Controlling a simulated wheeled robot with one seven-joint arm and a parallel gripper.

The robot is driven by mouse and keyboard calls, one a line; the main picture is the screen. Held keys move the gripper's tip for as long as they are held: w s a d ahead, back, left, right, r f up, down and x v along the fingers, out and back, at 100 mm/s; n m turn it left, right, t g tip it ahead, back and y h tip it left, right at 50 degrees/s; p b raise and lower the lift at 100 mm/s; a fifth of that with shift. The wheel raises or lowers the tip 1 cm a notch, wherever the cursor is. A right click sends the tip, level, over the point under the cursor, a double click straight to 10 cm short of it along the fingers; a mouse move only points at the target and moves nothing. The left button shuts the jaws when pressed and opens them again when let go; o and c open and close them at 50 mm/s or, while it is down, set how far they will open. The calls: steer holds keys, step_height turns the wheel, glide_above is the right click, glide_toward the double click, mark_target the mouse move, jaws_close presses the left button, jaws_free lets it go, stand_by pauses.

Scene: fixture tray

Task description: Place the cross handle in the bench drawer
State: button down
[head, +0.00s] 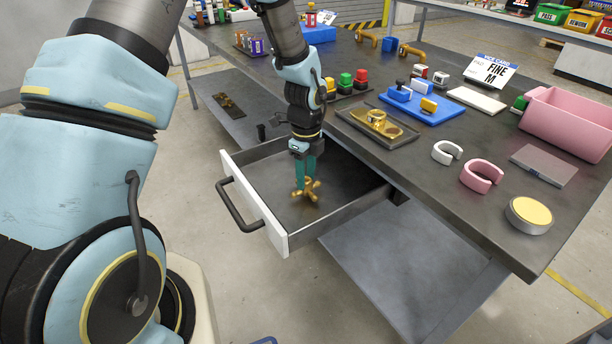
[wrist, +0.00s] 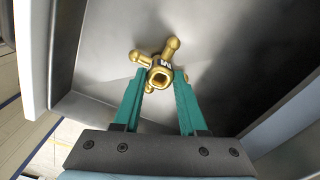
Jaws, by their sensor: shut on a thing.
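The cross handle (head: 306,189) is brass-coloured with rounded arms and a square socket in its hub. My gripper (head: 305,178) points down into the open bench drawer (head: 290,240) and is shut on the cross handle. In the wrist view, the green fingers of my gripper (wrist: 164,90) hold the cross handle (wrist: 160,72) at their tips, with the grey drawer floor (wrist: 225,55) behind it. The handle is inside the drawer walls, low over the floor; I cannot tell whether it touches the floor. One arm of the handle is partly hidden by a finger.
The drawer has a white front with a dark bar handle (head: 236,208). A lower shelf (head: 400,270) lies below.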

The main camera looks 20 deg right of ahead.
steer(key=shift+f, duration=0.35)
steer(key=shift+f, duration=0.2)
steer(key=shift+c, duration=2.3)
jaws_free()
step_height(320, 180, up, 12)
steer(key=b, duration=0.1)
steer(key=shift+r+b, duration=0.2)
steer(key=shift+b, duration=0.15)
